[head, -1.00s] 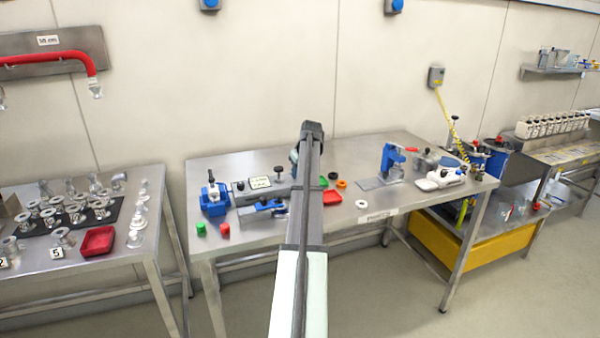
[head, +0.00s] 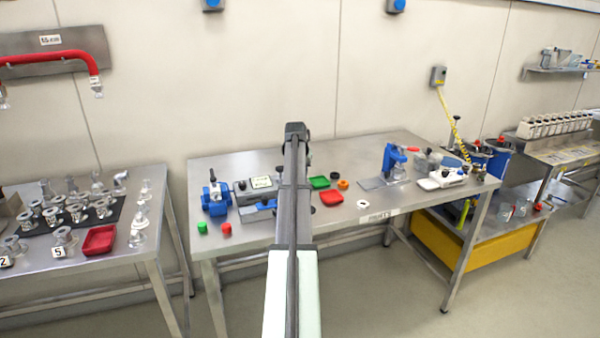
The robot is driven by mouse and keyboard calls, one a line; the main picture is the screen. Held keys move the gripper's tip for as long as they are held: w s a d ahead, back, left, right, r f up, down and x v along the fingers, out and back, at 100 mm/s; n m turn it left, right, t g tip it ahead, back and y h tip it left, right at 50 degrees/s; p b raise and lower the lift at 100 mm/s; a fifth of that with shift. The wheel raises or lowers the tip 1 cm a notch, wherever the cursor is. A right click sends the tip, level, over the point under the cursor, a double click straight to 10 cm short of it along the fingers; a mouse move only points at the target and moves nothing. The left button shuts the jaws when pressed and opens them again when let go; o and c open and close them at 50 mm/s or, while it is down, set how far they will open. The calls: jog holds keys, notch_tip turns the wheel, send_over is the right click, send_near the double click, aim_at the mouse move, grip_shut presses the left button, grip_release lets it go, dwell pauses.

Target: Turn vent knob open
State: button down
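I cannot tell for sure which part is the vent knob. A small dark knob (head: 279,169) shows just left of my arm, at the right end of a grey device with a pale label (head: 255,184) on the middle table. Another black knob (head: 457,117) stands on a tall stem at the table's right end. My arm rises through the middle of the view and covers part of the grey device and the blue piece in front of it. My gripper does not show; it is hidden behind or beyond the arm.

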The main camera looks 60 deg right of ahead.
dwell(0.5)
jog(key=c, duration=0.8)
grip_release()
jog(key=v, duration=1.3)
jog(key=shift+a+r, duration=0.1)
jog(key=shift+r, duration=0.3)
jog(key=shift+w, duration=0.15)
